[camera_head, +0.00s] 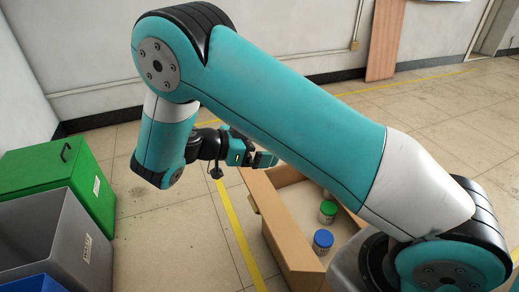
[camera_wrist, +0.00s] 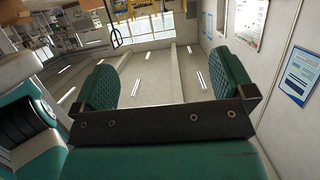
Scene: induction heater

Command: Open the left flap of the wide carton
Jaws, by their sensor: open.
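The wide carton (camera_head: 285,240) stands open at the top in the head view, right of the yellow floor line. Its left side is a long brown cardboard panel (camera_head: 262,208). I cannot tell whether this panel is the wall alone or the left flap standing up along it. My arm hides much of the carton's far and right sides. My gripper (camera_head: 264,159) is just above the carton's far left corner, apparently apart from it. In the wrist view my gripper (camera_wrist: 165,82) is open, with nothing between its fingers. The carton does not show in that view.
A green-lidded jar (camera_head: 327,211) and a blue-lidded jar (camera_head: 322,241) stand inside the carton. A green bin (camera_head: 62,180), a grey bin (camera_head: 55,240) and a blue bin (camera_head: 35,284) stand at the left. The floor between bins and carton is clear.

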